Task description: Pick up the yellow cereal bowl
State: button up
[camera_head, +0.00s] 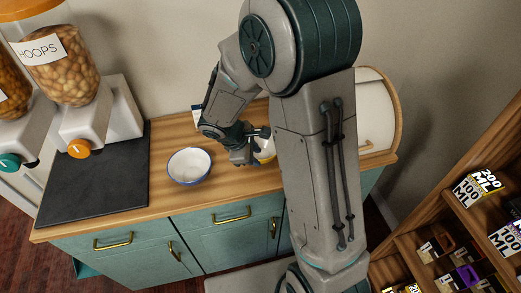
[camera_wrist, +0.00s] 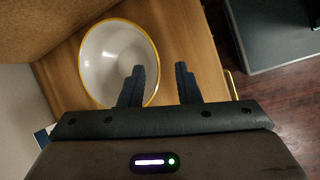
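The yellow cereal bowl (camera_wrist: 103,60) is white inside with a yellow rim and sits upright on the wooden counter in the wrist view. In the head view only a sliver of the yellow bowl (camera_head: 267,151) shows, behind my arm and gripper. My gripper (camera_wrist: 161,78) is open and empty. In the wrist view its left finger overlaps the bowl's inside and its right finger lies outside the bowl, with the right rim between them. I cannot tell whether the fingers touch the bowl. My gripper (camera_head: 258,147) also shows at the bowl in the head view.
A white bowl with a blue rim (camera_head: 189,166) stands left of my gripper on the wooden counter (camera_head: 165,213). A dark mat (camera_head: 97,178) and cereal dispensers (camera_head: 58,70) are farther left. A rounded bread box (camera_head: 377,115) stands right, partly behind my arm. Shelves (camera_head: 415,245) are at lower right.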

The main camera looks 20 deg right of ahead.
aim_at(260, 159)
jog(key=shift+w+p+x, duration=0.2)
jog(key=shift+x, duration=1.15)
jog(key=shift+w+p+x, duration=0.2)
jog(key=shift+w+x, duration=0.05)
jog(key=shift+x, duration=1.05)
jog(key=shift+a, duration=0.1)
grip_shut()
